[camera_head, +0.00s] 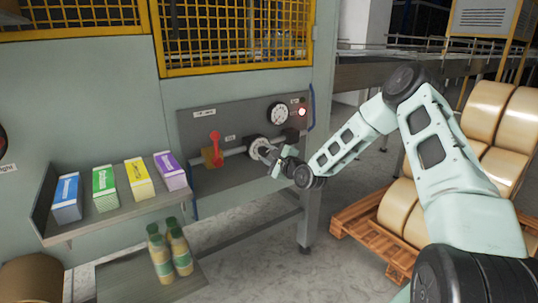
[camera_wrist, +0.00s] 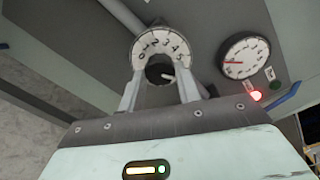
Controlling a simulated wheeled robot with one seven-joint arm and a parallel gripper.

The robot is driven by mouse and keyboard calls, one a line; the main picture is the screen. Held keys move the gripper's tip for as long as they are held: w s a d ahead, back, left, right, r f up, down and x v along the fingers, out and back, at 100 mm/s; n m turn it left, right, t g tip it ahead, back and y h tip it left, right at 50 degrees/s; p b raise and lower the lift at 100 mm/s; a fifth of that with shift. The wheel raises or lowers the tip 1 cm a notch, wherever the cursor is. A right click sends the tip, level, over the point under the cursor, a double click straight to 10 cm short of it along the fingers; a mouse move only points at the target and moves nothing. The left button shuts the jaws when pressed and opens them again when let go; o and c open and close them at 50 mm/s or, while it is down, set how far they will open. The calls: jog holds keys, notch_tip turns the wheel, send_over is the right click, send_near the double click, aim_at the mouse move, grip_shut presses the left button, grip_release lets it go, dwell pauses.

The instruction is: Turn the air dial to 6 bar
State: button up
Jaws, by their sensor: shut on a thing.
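The air dial (camera_head: 257,144) is a round white scale with a dark knob on the grey panel. In the wrist view its face (camera_wrist: 163,42) shows numbers from 0 upward around the top. My gripper (camera_wrist: 160,73) is shut on the dark knob, with one finger on each side. A pale mark shows on the knob, but I cannot read its setting exactly. In the head view my gripper (camera_head: 275,160) reaches the dial from the lower right and hides part of it. A pressure gauge (camera_wrist: 245,56) with a red needle sits right of the dial.
A red lamp (camera_head: 303,112) glows beside the gauge. A red handle (camera_head: 215,142) stands left of the dial on the pipe. A shelf (camera_head: 115,222) holds several small boxes, with bottles (camera_head: 179,251) below. A pallet (camera_head: 372,228) of large rolls stands right.

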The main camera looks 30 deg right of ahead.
dwell(0.5)
jog(key=o, duration=1)
jog(key=shift+c, duration=0.2)
jog(key=s+d, duration=0.1)
jog(key=s, duration=1.6)
jog(key=shift+s+r, duration=0.2)
jog(key=shift+r, duration=0.05)
jog(key=shift+a, duration=0.1)
